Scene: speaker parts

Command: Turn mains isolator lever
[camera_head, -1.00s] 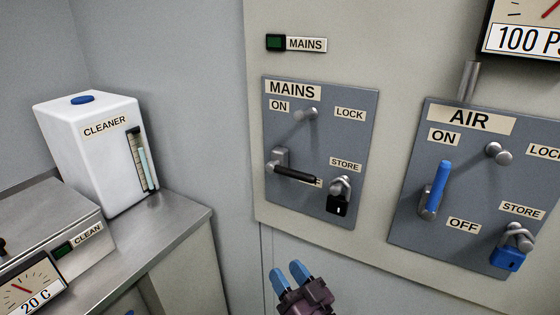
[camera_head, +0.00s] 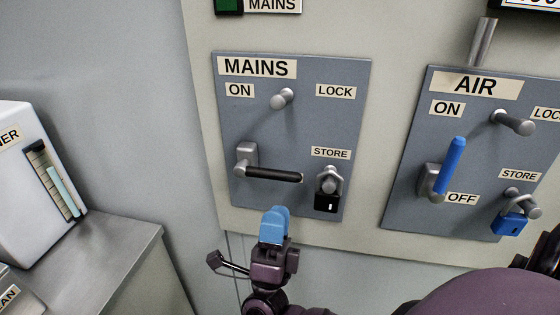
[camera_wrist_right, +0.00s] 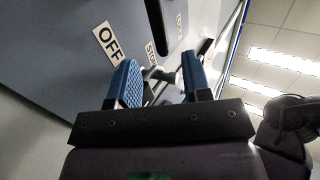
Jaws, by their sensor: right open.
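The mains isolator lever (camera_head: 272,174) has a grey metal pivot at its left and a black handle pointing right, nearly horizontal. It is mounted on the grey MAINS panel (camera_head: 225,130), below the ON label (camera_head: 240,90). In the wrist view, a black bar that looks like the handle (camera_wrist_right: 157,20) shows at the top, near the OFF label (camera_wrist_right: 108,42). My right gripper (camera_head: 275,212) is just below the handle in the head view, apart from it in the picture. Its blue fingers (camera_wrist_right: 159,65) are open in the wrist view. My left gripper is out of view.
A black padlock (camera_head: 326,202) hangs at STORE, right of the lever's end. A bare LOCK post (camera_head: 283,98) sticks out above. The AIR panel (camera_head: 405,215), with a blue lever (camera_head: 449,168) and blue padlock (camera_head: 508,223), is on the right. A metal counter (camera_head: 110,245) stands on the left.

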